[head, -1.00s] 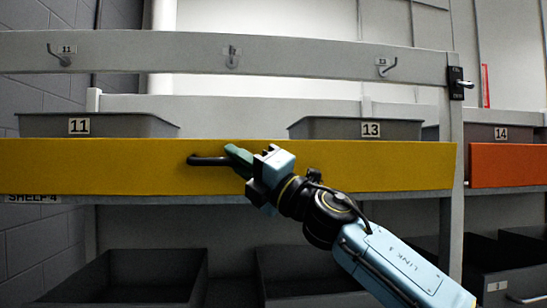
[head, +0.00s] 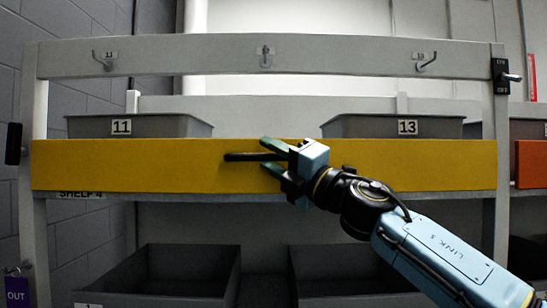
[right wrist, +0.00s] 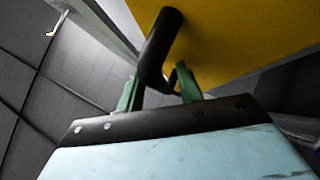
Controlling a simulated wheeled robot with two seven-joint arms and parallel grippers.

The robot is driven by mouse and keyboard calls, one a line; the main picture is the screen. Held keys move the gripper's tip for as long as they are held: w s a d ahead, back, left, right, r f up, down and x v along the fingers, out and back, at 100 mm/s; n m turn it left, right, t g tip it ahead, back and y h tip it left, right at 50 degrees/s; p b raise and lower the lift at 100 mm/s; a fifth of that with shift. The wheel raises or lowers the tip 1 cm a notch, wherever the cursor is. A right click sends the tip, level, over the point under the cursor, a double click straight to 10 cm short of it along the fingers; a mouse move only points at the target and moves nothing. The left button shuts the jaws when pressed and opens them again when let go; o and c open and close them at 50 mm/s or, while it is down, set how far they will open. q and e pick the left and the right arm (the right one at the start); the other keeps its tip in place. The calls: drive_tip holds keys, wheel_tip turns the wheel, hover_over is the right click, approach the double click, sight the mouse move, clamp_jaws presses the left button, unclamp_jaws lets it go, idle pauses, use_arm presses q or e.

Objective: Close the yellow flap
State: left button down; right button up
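The yellow flap (head: 120,165) stands upright as a long panel across the shelf front, covering the lower fronts of bins 11 and 13. Its black bar handle (head: 243,157) sticks out near the middle. My right gripper (head: 269,155) is at the handle's right end, its green fingers spread apart, one above and one below the bar's line. In the right wrist view the handle (right wrist: 160,48) reaches down between the open fingers (right wrist: 158,88) with visible gaps; any light contact cannot be told. The yellow flap (right wrist: 235,35) fills the upper right there. My left gripper is not in view.
Grey bin 11 (head: 160,127) and bin 13 (head: 360,126) sit behind the flap. Dark open bins (head: 185,290) stand below. An orange panel (head: 530,164) is at the right, past the post (head: 500,130). Hooks (head: 104,62) line the top rail.

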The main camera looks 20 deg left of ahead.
drive_tip(key=shift+d, duration=0.1)
drive_tip(key=shift+d+f, duration=0.15)
drive_tip(key=shift+d, duration=0.1)
drive_tip(key=b+v, duration=0.5)
drive_tip(key=v, duration=0.7)
drive_tip(key=shift+s+d+f, duration=0.15)
drive_tip(key=shift+s+d, duration=0.05)
drive_tip(key=shift+d, duration=0.05)
